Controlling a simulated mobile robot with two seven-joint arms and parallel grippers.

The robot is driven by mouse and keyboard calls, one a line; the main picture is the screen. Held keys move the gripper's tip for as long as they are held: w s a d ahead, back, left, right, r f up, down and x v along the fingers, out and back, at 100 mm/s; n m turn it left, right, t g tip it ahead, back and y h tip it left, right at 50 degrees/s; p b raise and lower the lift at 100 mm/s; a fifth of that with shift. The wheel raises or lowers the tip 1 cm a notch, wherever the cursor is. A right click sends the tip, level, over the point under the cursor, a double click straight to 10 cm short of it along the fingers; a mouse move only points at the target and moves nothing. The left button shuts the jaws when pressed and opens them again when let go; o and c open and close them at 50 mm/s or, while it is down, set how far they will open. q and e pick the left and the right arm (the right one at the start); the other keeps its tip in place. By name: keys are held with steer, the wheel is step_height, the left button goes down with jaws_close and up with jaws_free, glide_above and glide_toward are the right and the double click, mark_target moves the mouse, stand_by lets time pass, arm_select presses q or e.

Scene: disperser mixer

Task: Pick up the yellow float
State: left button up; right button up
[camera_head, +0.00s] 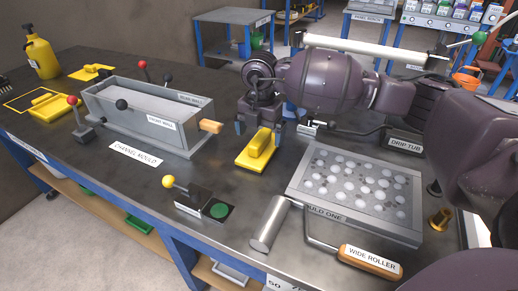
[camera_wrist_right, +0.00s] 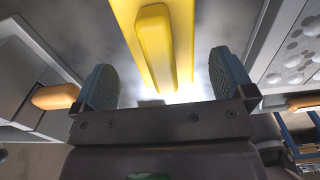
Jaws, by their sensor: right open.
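A yellow float (camera_head: 256,150), a flat plate with a raised yellow grip, lies on the dark workbench right of the channel mould. My right gripper (camera_head: 260,129) is open and empty above the float's far end, pointing down. In the right wrist view the float (camera_wrist_right: 158,45) runs lengthwise between the two blue-grey fingertips (camera_wrist_right: 164,82), with a gap on both sides. I cannot tell how high the fingertips are above it. Two more yellow tools of similar shape lie at the left, one nearer (camera_head: 48,107) and one farther back (camera_head: 90,72). My left gripper is not in view.
The channel mould (camera_head: 150,125) with an orange handle (camera_head: 210,126) stands close left of the float. A grey mould tray (camera_head: 350,217) is to its right. A wide roller (camera_head: 370,261) and a small yellow-knobbed lever box (camera_head: 200,200) are in front. A yellow spray bottle (camera_head: 41,57) stands far left.

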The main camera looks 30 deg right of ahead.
mark_target(261, 137)
step_height(261, 137, down, 4)
steer(key=shift+r+b, duration=0.15)
steer(key=shift+b, duration=0.2)
steer(key=shift+r, duration=0.2)
steer(key=c, duration=0.8)
steer(key=shift+r, duration=0.1)
